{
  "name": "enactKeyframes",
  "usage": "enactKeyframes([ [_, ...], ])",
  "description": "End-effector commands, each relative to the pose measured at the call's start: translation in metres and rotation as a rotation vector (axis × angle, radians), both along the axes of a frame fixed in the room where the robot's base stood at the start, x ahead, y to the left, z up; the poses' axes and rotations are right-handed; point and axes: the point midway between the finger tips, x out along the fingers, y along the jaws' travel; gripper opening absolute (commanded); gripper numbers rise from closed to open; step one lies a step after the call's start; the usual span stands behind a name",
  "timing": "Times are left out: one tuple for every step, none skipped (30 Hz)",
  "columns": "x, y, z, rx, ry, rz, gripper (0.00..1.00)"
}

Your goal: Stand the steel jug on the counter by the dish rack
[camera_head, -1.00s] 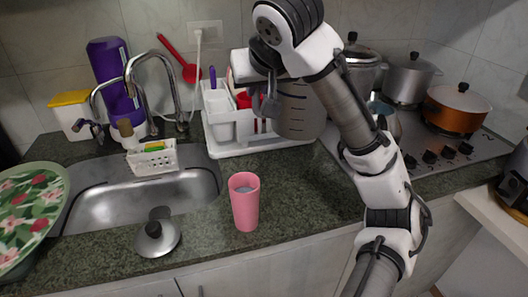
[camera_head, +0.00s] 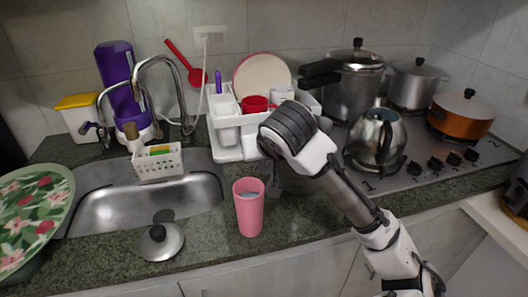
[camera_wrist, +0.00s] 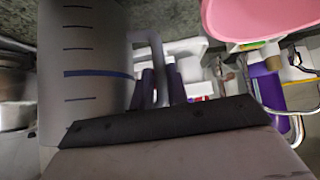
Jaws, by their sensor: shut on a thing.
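The grey steel jug (camera_wrist: 85,75) with dark measuring lines fills the left of the wrist view. Its handle (camera_wrist: 157,62) lies between the fingers of my gripper (camera_wrist: 162,92), which is shut on it. In the head view my wrist covers most of the jug, and only a grey part (camera_head: 297,183) shows beneath it. The jug is low over the counter (camera_head: 320,207), in front of the white dish rack (camera_head: 228,152). I cannot tell whether its base touches the counter.
A pink cup (camera_head: 249,208) stands just left of the jug. A pot lid (camera_head: 160,243) lies further left, by the sink (camera_head: 150,203). A kettle (camera_head: 377,140) and pots stand on the stove (camera_head: 430,165) to the right.

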Motion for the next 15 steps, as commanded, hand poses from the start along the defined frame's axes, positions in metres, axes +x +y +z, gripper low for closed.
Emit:
enactKeyframes([
  [0.0002,-0.0001,0.001,0.0,-0.003,0.0,0.0],
  [0.0002,0.0,0.0011,0.0,-0.003,0.0,0.0],
  [0.0002,0.0,0.0011,0.0,-0.003,0.0,0.0],
  [0.0002,0.0,0.0011,0.0,-0.003,0.0,0.0],
  [0.0,0.0002,-0.0002,0.0,0.001,0.001,0.17],
  [0.0,0.0002,-0.0002,0.0,0.001,-0.001,0.22],
  [0.0,0.0002,-0.0002,0.0,0.001,-0.001,0.26],
  [0.0,0.0002,-0.0002,0.0,0.001,-0.001,0.3],
  [0.0,0.0002,-0.0002,0.0,0.001,-0.001,0.35],
  [0.0001,0.0002,-0.0001,0.0,0.001,-0.001,0.37],
  [0.0,0.0002,-0.0001,0.0,0.001,-0.001,0.37],
  [0.0,0.0002,-0.0001,0.0,0.001,-0.001,0.37],
  [0.0,0.0002,-0.0001,0.0,0.001,-0.001,0.37],
  [0.0,0.0002,-0.0001,0.0,0.001,-0.001,0.37],
  [0.0,0.0002,-0.0001,0.0,0.001,-0.001,0.37],
])
